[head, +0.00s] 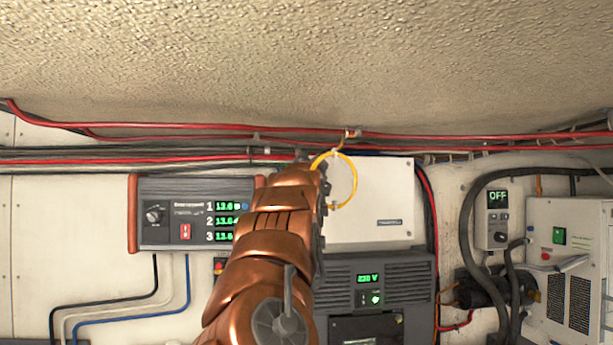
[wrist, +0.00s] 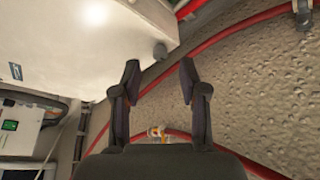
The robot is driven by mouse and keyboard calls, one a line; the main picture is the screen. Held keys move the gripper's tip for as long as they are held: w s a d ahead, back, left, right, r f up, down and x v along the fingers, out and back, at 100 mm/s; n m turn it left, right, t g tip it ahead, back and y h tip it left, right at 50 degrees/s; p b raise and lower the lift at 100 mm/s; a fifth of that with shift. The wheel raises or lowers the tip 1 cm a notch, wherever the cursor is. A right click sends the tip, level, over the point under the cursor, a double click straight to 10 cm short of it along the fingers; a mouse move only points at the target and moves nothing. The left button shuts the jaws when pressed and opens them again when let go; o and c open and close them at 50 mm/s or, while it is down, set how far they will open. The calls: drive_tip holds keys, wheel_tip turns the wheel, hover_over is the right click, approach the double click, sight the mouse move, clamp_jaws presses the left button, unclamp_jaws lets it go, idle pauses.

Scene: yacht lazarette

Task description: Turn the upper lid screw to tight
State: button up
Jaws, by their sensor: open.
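The white box (head: 385,185) with a plain lid is on the back wall in the head view, its left part hidden behind my arm. In the wrist view the white box (wrist: 95,35) fills the upper left. A small grey round knob (wrist: 160,51), which looks like a lid screw, stands at its edge. My gripper (wrist: 159,70) is open and empty, with the knob beyond the fingertips and roughly between them, apart from both. I cannot tell the knob's turn position. In the head view my arm hides the knob and most of the gripper.
Red cables (head: 220,130) run along the wall above the box. A yellow cable loop (head: 350,165) hangs by the gripper. A charger panel (head: 185,185) is at left, a grey 230 V unit (head: 400,275) below, and a switch box (head: 498,215) at right.

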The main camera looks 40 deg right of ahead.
drive_tip(key=v, duration=0.9)
drive_tip(key=shift+s+a, duration=0.1)
drive_tip(key=shift+s, duration=0.1)
idle(0.6)
